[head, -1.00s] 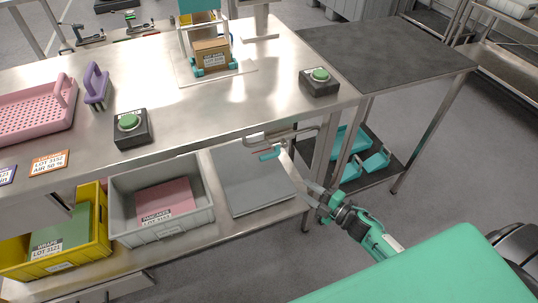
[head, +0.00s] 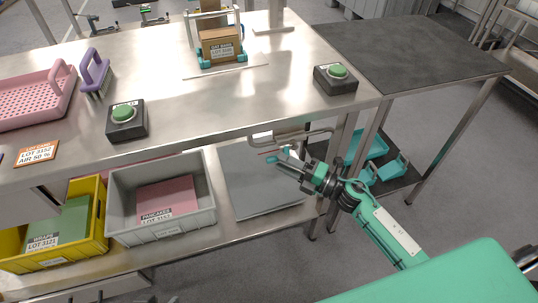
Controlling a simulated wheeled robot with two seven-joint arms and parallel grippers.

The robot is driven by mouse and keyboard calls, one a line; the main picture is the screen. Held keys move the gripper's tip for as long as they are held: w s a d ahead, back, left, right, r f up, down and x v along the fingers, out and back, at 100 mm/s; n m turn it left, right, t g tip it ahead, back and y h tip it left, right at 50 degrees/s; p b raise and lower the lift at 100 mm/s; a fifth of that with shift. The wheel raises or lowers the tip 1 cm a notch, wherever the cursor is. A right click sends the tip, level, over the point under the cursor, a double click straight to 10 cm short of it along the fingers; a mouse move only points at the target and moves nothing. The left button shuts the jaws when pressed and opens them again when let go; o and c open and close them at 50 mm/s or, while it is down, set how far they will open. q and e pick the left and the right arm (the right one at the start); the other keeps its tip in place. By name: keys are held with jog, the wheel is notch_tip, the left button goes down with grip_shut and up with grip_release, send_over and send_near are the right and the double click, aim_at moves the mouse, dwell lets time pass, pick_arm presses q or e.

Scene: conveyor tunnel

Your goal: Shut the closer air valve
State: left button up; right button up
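A valve with a small teal handle (head: 281,158) sits under the front edge of the steel table, by a bent metal pipe (head: 305,135). A thin red piece shows beside the handle. My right gripper (head: 295,164) reaches in from the lower right, its fingers at the handle. The fingers overlap the handle in the picture, so I cannot tell whether they touch it or how far they are parted. A small dark piece at the bottom edge, left of centre, may be the tip of my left gripper (head: 152,299); its fingers are not clear.
The steel table (head: 200,105) carries two green push buttons (head: 338,72) (head: 123,113), a pink basket (head: 30,100), a purple brush (head: 96,72) and a boxed carton (head: 219,45). Below are a grey bin (head: 160,232), a yellow bin (head: 55,258) and a grey plate (head: 262,180). Open floor lies right.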

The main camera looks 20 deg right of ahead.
jog(key=shift+x, duration=2.75)
grip_shut()
